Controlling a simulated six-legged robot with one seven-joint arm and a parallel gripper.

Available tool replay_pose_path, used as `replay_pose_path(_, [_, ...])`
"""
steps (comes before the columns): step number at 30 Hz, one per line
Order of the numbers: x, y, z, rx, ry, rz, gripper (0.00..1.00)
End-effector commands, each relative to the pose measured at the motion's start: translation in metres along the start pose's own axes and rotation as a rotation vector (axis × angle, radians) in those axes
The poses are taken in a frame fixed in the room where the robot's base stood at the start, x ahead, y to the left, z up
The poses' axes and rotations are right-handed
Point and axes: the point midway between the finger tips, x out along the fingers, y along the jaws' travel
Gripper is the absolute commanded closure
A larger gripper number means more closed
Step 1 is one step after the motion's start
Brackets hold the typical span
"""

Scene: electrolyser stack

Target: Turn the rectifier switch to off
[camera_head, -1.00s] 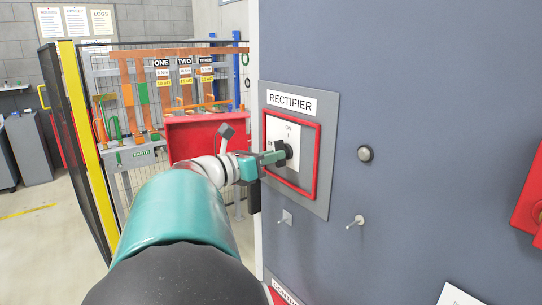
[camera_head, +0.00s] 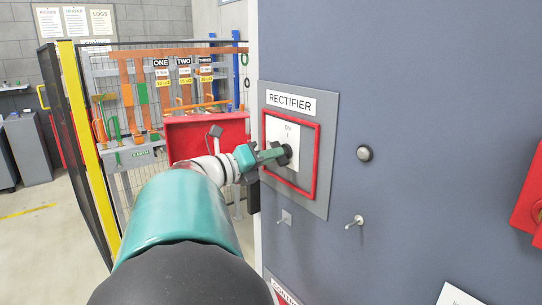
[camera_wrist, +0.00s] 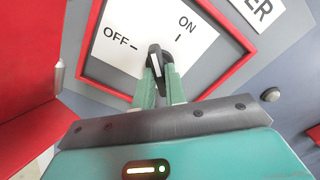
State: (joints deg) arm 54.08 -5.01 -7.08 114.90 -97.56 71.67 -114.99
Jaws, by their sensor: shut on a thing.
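The rectifier switch is a black handle with a white line (camera_wrist: 156,62) on a white plate (camera_wrist: 203,32) marked OFF and ON. In the wrist view, the line seems to point between the two marks, nearer neither clearly. In the head view, the switch (camera_head: 286,154) sits inside a red square frame (camera_head: 317,155) under the RECTIFIER label (camera_head: 290,102). My gripper (camera_head: 275,154) reaches it from the left, its green fingers closed around the handle. The fingers also show in the wrist view (camera_wrist: 160,84). In the head view they hide the OFF mark.
The switch is on a large grey cabinet wall (camera_head: 430,120). A round grey knob (camera_head: 365,153) and metal pegs (camera_head: 355,222) stick out nearby. A red box (camera_head: 205,138) and a mesh fence with a yellow post (camera_head: 85,150) stand to the left.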

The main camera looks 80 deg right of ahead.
Motion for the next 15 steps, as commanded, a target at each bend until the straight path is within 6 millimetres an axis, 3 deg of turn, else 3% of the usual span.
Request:
replay_pose_path(8, [-0.0014,0.0010,-0.0001,-0.021,0.000,0.002,1.00])
replay_pose_path(15, [-0.0017,0.0013,0.0000,-0.289,-0.001,0.003,1.00])
